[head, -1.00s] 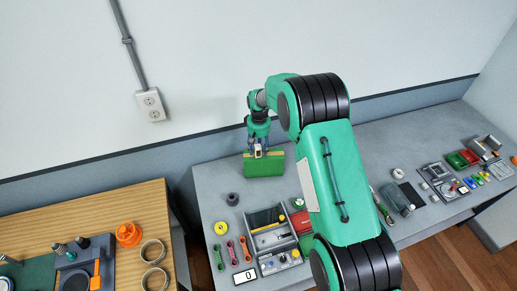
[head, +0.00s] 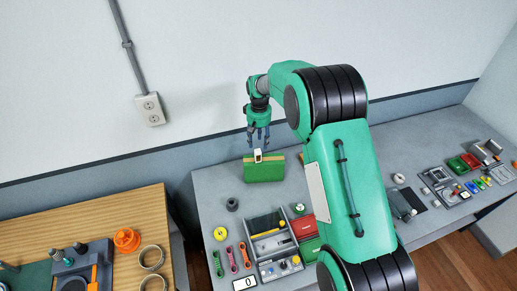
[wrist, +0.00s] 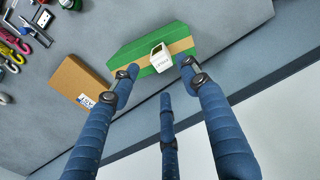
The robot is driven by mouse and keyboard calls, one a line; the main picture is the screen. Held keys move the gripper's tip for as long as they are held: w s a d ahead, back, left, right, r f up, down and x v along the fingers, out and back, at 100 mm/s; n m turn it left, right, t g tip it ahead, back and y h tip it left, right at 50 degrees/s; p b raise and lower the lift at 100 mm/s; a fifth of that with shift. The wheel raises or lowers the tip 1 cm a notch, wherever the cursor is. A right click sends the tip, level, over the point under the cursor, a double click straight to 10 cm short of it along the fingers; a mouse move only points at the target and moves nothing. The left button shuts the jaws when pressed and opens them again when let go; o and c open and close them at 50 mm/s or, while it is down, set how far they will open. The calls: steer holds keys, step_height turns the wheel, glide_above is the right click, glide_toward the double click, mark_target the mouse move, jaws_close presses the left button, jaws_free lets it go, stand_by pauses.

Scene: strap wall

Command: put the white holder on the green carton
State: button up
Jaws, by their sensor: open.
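The green carton (head: 264,171) stands on the grey bench near the wall, with a tan tape band along its top. The small white holder (head: 258,155) rests on top of the carton. In the wrist view the white holder (wrist: 160,57) sits on the tape band of the green carton (wrist: 137,50). My gripper (head: 258,143) is above the holder. In the wrist view its blue fingers (wrist: 157,72) are spread wide on either side of the holder, apart from it, with nothing between them in their grip.
A brown box (wrist: 80,85) stands beside the carton. A dark roll (head: 232,203), a yellow roll (head: 220,233) and a grey tray (head: 272,240) lie nearer on the bench. The wall is close behind the carton. A wooden table (head: 95,225) stands at left.

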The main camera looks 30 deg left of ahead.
mark_target(259, 151)
steer(key=shift+r, duration=1.95)
steer(key=shift+d+r, duration=0.1)
